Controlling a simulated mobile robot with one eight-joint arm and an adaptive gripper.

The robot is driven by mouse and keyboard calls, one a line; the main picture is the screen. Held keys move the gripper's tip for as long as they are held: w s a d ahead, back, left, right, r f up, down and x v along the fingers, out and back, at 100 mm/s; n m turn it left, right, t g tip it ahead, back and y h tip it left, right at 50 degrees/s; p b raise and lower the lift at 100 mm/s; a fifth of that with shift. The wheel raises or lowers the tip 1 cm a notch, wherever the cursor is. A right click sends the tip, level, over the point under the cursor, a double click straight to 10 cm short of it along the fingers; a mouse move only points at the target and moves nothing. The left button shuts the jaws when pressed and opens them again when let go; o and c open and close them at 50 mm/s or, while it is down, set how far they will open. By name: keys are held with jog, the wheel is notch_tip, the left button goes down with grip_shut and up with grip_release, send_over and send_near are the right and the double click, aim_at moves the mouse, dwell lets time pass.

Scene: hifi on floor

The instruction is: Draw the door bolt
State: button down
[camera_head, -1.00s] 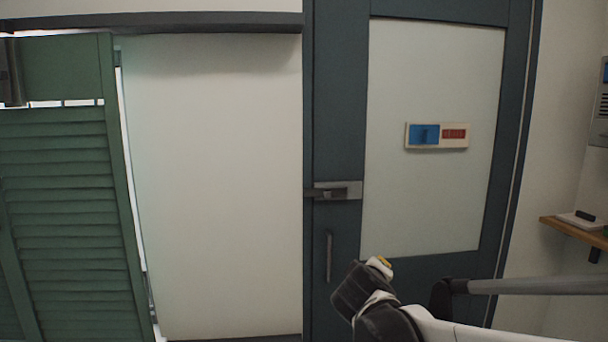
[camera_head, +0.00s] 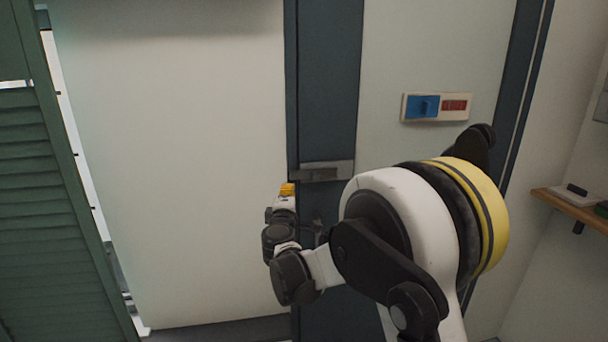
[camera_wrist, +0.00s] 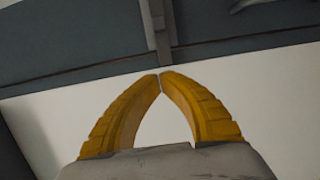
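The door bolt (camera_head: 324,171) is a grey metal fitting on the dark blue edge of the door (camera_head: 328,95). In the wrist view the bolt (camera_wrist: 156,22) runs down across the dark frame toward my fingertips. My gripper (camera_head: 287,187) is in front of the white wall panel, a little left of and below the bolt in the head view. My arm hides the lower door in the head view.
A blue and red sign (camera_head: 436,107) is on the door's pale panel. A green louvred shutter (camera_head: 40,190) stands at the left. A wooden shelf (camera_head: 570,206) with small items is on the right wall. The white wall panel (camera_head: 180,170) is bare.

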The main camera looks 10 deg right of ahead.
aim_at(320, 171)
jog(key=b+x, duration=0.1)
jog(key=x, duration=0.9)
jog(key=shift+w, duration=0.2)
jog(key=d, duration=0.3)
jog(key=shift+s+d, duration=0.15)
jog(key=shift+d, duration=0.35)
jog(key=shift+d, duration=0.1)
jog(key=d+b, duration=0.1)
jog(key=d, duration=0.4)
jog(key=shift+d, duration=0.1)
